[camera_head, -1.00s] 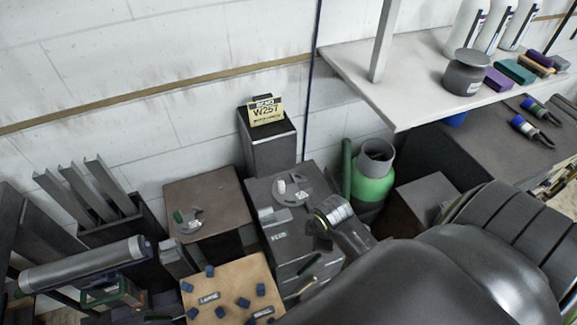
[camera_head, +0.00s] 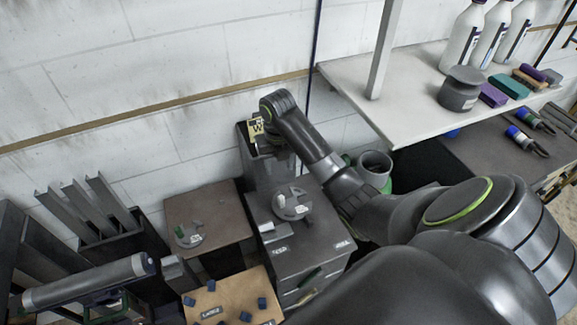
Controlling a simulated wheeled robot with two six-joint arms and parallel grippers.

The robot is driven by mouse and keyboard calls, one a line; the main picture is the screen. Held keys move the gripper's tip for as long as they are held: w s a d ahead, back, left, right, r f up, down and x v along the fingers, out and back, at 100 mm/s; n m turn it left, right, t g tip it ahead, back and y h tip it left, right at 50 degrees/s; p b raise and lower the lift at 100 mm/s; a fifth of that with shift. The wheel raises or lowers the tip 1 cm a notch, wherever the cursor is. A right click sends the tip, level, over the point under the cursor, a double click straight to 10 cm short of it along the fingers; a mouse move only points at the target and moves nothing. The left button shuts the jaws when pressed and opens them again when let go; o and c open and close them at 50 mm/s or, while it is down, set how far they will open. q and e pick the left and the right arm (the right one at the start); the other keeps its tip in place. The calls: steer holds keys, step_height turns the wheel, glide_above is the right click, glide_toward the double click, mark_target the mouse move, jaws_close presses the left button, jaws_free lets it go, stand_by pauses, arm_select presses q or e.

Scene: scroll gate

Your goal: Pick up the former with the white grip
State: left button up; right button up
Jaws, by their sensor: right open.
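A round grey former with a small white grip (camera_head: 291,204) lies flat on top of the dark metal cabinet (camera_head: 310,240). A similar round former with a green grip (camera_head: 188,237) lies on the brown-topped box (camera_head: 207,212) to its left. My right arm reaches in from the right, and its wrist is beyond the white-grip former, near the yellow sign. My right gripper (camera_head: 278,152) points down there, open and apart from the former; its fingers are small and partly hidden. My left gripper is not in view.
A white shelf (camera_head: 400,98) with bottles is at the right. A tan board (camera_head: 228,303) with blue pieces is in front.

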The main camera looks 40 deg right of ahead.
steer(key=r+n, duration=0.1)
steer(key=b, duration=1.2)
glide_toward(282, 198)
steer(key=f, duration=0.3)
steer(key=w+f, duration=0.1)
steer(key=f, duration=0.1)
steer(key=shift+a+f, duration=0.1)
steer(key=shift+f, duration=0.1)
steer(key=shift+s+f+b, duration=0.25)
steer(key=shift+f+b, duration=0.4)
steer(key=shift+f, duration=0.05)
steer(key=shift+s+f+p, duration=0.2)
steer(key=shift+f+p, duration=0.1)
steer(key=shift+p, duration=0.05)
steer(key=shift+f+p, duration=0.3)
steer(key=shift+f, duration=1.25)
steer(key=shift+c, duration=0.3)
jaws_close()
